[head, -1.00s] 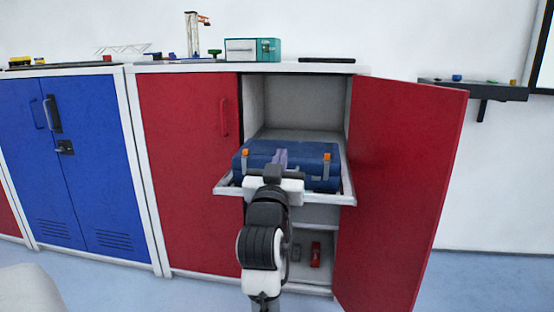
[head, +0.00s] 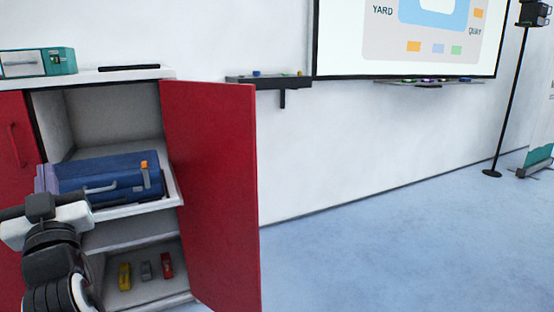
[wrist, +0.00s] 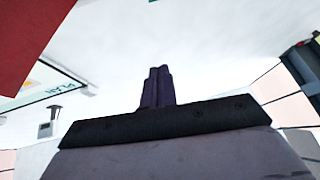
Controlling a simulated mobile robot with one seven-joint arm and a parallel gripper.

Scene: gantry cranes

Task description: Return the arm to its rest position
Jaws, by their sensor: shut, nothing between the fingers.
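My arm shows at the lower left of the head view, in front of the open cabinet. My gripper's fingers are purple and, in the wrist view, my gripper (wrist: 157,88) is shut with its fingers together and nothing between them. It points toward bare white surfaces there. In the head view the fingertips are hard to make out near the left edge. A blue case (head: 105,175) with an orange clasp and a grey handle lies on the pulled-out shelf (head: 178,193), just beyond my arm.
The red cabinet door (head: 212,190) stands wide open, right of my arm. Small toy cars (head: 146,270) sit on the lower shelf. A dark wall shelf (head: 268,82) and a screen (head: 430,40) hang on the wall. A pole stand (head: 507,100) is far right. The blue floor (head: 390,250) is clear.

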